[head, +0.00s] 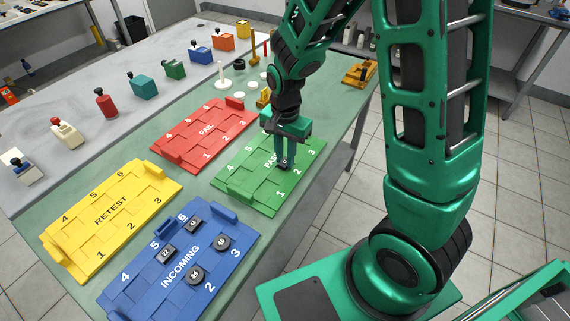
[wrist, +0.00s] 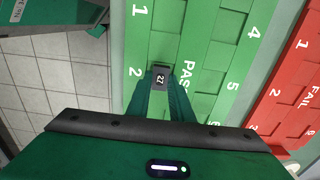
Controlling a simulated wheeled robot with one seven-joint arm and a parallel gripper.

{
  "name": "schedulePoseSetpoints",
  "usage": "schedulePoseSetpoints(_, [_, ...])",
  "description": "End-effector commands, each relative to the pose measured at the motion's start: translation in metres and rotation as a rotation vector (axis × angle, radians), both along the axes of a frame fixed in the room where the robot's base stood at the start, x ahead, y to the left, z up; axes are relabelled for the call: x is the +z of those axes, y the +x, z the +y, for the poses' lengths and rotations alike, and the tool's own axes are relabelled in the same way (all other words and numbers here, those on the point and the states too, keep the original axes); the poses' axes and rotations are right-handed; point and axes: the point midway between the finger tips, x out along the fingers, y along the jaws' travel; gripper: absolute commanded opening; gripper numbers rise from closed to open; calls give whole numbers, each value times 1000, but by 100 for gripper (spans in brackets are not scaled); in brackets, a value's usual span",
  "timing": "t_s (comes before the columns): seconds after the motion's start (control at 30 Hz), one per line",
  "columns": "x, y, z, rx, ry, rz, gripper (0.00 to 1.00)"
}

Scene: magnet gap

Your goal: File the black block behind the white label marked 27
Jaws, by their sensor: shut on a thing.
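My gripper (head: 284,165) points down over the green PASS tray (head: 240,188), close to its number 2. It is shut on a small black block (wrist: 160,78) with a white label, held between the two fingertips (wrist: 160,92) in the wrist view. The label appears to read 27, turned sideways. The block is beside the number 2 in the wrist view, over the number-2 place. I cannot tell whether it touches the tray. In the head view the fingers mostly hide it.
The blue INCOMING tray (head: 147,299) holds several black labelled blocks. The yellow RETEST tray (head: 135,177) and red FAIL tray (head: 183,127) look empty. Several coloured stamps stand along the grey bench (head: 60,190). White discs and a yellow part lie behind the green tray.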

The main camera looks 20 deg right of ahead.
Motion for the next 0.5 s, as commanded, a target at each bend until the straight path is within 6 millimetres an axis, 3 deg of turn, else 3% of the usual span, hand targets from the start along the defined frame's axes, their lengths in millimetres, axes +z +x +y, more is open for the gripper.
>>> schedulePoseSetpoints(0.5, [36, 1, 0, -1, 1, -3, 0])
